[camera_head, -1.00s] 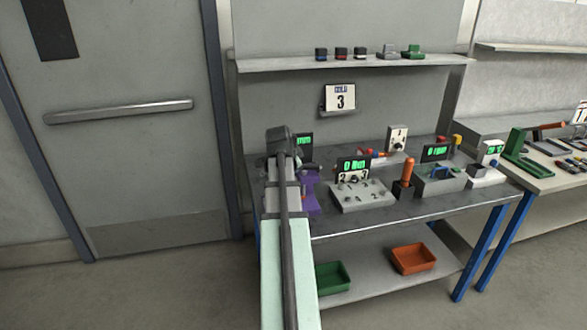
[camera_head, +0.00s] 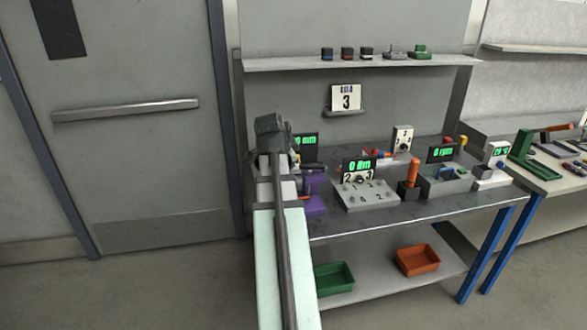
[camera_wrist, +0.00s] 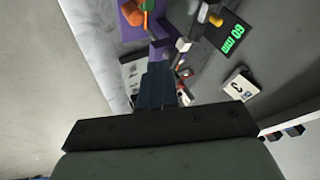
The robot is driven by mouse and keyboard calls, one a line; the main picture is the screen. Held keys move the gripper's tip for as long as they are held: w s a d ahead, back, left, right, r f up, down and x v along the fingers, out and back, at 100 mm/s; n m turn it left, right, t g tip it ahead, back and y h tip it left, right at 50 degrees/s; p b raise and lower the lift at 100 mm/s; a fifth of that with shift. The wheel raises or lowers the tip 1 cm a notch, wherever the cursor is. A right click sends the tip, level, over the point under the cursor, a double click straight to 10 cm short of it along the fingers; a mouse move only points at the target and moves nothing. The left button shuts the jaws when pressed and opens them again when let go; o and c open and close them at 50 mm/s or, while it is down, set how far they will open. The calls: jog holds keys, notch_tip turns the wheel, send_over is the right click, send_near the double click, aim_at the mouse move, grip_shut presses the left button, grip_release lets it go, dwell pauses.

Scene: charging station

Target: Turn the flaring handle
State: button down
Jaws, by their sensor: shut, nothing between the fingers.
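A purple device (camera_head: 314,182) stands at the left end of the bench, partly hidden behind my arm in the head view. In the wrist view its purple body (camera_wrist: 159,38) is at the top, with an orange handle-like part (camera_wrist: 130,13) and a grey bar with a yellow-orange end (camera_wrist: 213,17). I cannot tell for sure which part is the flaring handle. My gripper (camera_wrist: 157,68) is shut and empty; its dark fingers point towards the purple device, with no clear contact. In the head view my arm hides the fingers.
A green-lit display (camera_wrist: 232,38) stands beside the device. The bench (camera_head: 440,208) also holds a dial box (camera_head: 366,193), an orange-handled tool (camera_head: 413,173) and a grey fixture (camera_head: 446,182). Green (camera_head: 333,277) and orange (camera_head: 417,260) trays sit below. A shelf (camera_head: 290,63) hangs above.

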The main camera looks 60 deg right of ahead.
aim_at(308, 164)
jog(key=shift+w+a+r, duration=0.1)
jog(key=shift+a+r, duration=0.35)
jog(key=shift+r, duration=0.2)
jog(key=c, duration=1.8)
grip_release()
jog(key=shift+a+r, duration=0.1)
jog(key=shift+o, duration=0.8)
jog(key=o, duration=0.6)
jog(key=w+d+r, duration=0.2)
jog(key=w+d, duration=0.1)
jog(key=d, duration=0.3)
jog(key=shift+w, duration=0.25)
jog(key=w+d+r+n+g+y, duration=0.35)
jog(key=d+n, duration=0.45)
jog(key=n, duration=0.7)
jog(key=s+f+n, duration=0.2)
jog(key=f+n, duration=0.2)
jog(key=n, duration=0.1)
jog(key=s+f+n+g+y, duration=0.1)
jog(key=s+f+n, duration=0.1)
jog(key=f+n, duration=0.2)
jog(key=s+f+n+g, duration=0.1)
jog(key=s+f+n, duration=0.1)
jog(key=f+n, duration=0.3)
jog(key=shift+s+n+y, duration=0.25)
jog(key=shift+n, duration=0.65)
